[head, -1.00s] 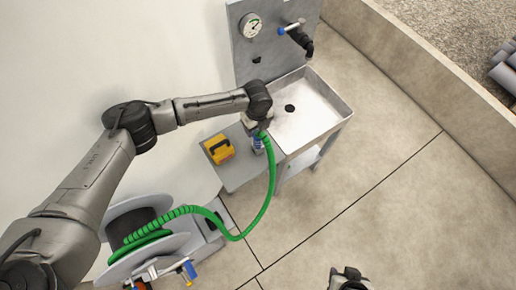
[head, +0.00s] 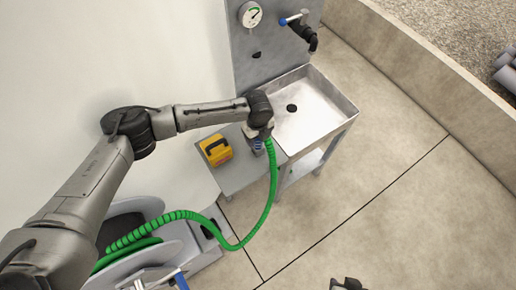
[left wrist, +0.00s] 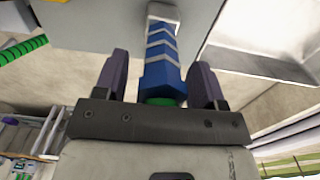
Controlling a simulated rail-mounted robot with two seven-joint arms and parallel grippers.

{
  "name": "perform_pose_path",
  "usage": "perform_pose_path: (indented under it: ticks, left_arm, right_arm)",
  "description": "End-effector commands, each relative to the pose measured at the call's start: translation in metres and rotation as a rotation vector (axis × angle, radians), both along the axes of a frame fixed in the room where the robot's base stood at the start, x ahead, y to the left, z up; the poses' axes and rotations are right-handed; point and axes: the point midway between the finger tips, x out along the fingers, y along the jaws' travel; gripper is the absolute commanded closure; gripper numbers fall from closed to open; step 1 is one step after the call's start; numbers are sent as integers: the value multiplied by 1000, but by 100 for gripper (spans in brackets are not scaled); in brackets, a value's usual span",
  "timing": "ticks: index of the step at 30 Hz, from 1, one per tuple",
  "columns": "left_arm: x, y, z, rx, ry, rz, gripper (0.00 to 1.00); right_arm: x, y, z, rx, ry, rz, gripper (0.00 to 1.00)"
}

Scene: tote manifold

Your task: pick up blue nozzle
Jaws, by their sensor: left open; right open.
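The blue nozzle (left wrist: 160,68) has pale chevron bands and a green collar at its near end. In the left wrist view it lies between the two dark fingers of my left gripper (left wrist: 162,82), which are open with a gap visible on each side. In the head view my left gripper (head: 262,143) is over the grey side shelf beside the sink, and a small blue part of the nozzle (head: 258,147) shows below it, mostly hidden. The green hose (head: 268,195) runs from there. My right gripper (head: 347,284) shows only partly at the bottom edge.
A yellow case (head: 216,150) sits on the side shelf (head: 240,176), close to my left gripper. A metal sink (head: 318,105) is to the right. A gauge (head: 250,14) and tap (head: 300,32) are on the panel above. The hose reel (head: 150,250) is lower left. The floor at right is clear.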

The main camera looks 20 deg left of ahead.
Motion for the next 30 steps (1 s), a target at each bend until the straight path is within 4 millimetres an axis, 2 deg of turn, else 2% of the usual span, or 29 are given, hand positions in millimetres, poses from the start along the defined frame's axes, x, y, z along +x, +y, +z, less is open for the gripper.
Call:
perform_pose_path:
  ticks: [8,27,30]
  left_arm:
    - [0,0,-1,-1,-1,0,36]
    - [0,0,-1,0,0,-1,97]
    - [0,0,-1,0,0,-1,100]
  right_arm:
    - [0,-2,-2,-7,0,5,57]
    - [0,-1,-2,-4,-1,4,57]
    - [0,-1,-2,-3,0,2,57]
